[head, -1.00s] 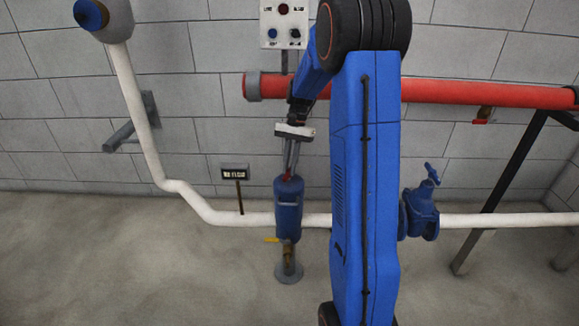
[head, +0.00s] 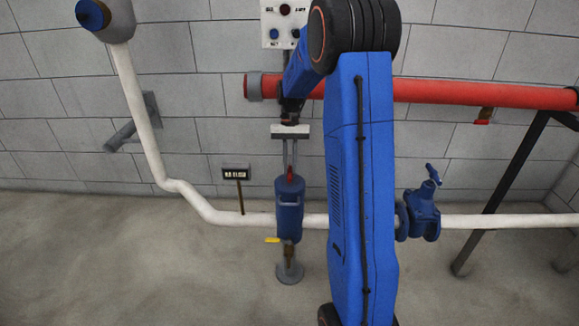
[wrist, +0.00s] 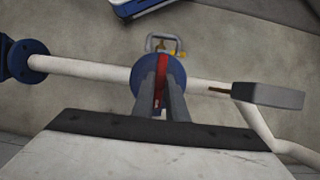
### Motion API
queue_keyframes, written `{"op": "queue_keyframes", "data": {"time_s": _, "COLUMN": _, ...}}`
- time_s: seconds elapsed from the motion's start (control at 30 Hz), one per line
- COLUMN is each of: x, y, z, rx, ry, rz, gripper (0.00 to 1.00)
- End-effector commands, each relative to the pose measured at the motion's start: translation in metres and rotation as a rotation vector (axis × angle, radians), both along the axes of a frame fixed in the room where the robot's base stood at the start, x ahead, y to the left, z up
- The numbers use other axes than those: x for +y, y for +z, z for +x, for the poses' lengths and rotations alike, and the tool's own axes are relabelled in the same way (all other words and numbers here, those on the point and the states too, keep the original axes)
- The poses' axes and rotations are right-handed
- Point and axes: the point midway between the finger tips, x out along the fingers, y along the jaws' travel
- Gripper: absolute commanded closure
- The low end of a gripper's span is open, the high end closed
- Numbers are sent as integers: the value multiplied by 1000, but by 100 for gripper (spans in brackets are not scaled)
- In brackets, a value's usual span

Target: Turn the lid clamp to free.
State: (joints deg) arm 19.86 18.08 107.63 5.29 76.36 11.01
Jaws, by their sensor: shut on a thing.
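The lid clamp is a narrow red bar (head: 290,174) on top of the blue cylindrical housing (head: 289,208) in the head view. It also shows as a red strip in the wrist view (wrist: 160,80), lying between the two grey fingers. My gripper (head: 290,166) comes down from above and is shut on the red clamp; its fingertips (wrist: 161,98) press along both sides. The fingers hide part of the clamp and of the round blue lid (wrist: 138,84). In the wrist view the red strip runs almost straight away from my palm.
A white pipe (head: 465,220) runs through the housing near the floor. A blue valve (head: 421,214) stands to the right, and a small black sign (head: 236,173) to the left. A red pipe (head: 480,93) crosses the wall behind my arm. A yellow handle (head: 272,240) sits low on the housing.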

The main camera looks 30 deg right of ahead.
Motion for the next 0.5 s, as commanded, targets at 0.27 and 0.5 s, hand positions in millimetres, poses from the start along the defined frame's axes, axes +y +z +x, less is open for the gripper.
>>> {"op": "queue_keyframes", "data": {"time_s": 0.27, "x": 0, "y": 0, "z": 0, "rx": 0, "ry": 0, "rz": 0, "gripper": 69}}
{"op": "queue_keyframes", "data": {"time_s": 0.5, "x": 0, "y": 0, "z": 0, "rx": 0, "ry": 0, "rz": 0, "gripper": 69}}
